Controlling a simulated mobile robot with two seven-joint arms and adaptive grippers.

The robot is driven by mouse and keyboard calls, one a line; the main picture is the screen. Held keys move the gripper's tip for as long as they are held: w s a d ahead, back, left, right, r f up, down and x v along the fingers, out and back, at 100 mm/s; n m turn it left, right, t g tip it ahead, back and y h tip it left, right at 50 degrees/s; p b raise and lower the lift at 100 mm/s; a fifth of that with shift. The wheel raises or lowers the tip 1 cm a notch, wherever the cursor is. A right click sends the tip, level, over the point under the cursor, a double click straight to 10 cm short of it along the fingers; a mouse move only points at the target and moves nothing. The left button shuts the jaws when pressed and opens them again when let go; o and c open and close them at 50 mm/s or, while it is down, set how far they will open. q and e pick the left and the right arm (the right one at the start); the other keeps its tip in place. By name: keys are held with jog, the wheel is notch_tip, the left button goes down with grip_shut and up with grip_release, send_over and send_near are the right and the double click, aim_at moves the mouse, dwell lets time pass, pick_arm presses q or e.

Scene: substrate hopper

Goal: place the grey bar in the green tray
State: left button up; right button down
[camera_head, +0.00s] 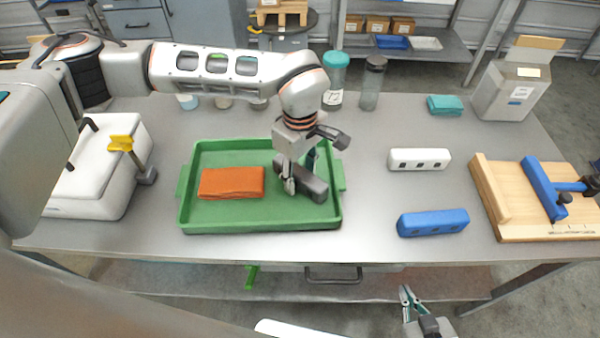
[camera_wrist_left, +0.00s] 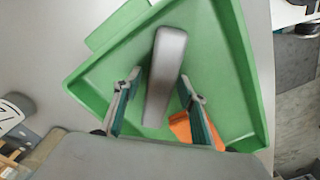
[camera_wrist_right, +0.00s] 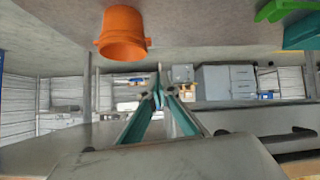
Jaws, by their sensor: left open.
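The grey bar (camera_head: 313,187) lies in the right part of the green tray (camera_head: 205,222). My left gripper (camera_head: 300,183) is over the bar, pointing down, with its arm coming across from the left. In the left wrist view the grey bar (camera_wrist_left: 166,72) lies between the two spread fingers of my left gripper (camera_wrist_left: 162,102), with gaps on both sides. The green tray (camera_wrist_left: 240,60) surrounds it there. My right gripper (camera_head: 410,300) is low, in front of the table edge, away from the tray. Its fingertips (camera_wrist_right: 163,88) meet closely in the right wrist view, with nothing between them.
An orange folded cloth (camera_head: 231,182) lies in the tray, left of the bar. A white bar (camera_head: 419,159) and a blue bar (camera_head: 433,222) lie right of the tray. A wooden fixture (camera_head: 487,195) stands farther right. A white box (camera_head: 92,185) stands left.

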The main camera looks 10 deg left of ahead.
aim_at(300, 171)
pick_arm(q)
notch_tip(300, 171, up, 11)
jog(key=shift+r, duration=0.7)
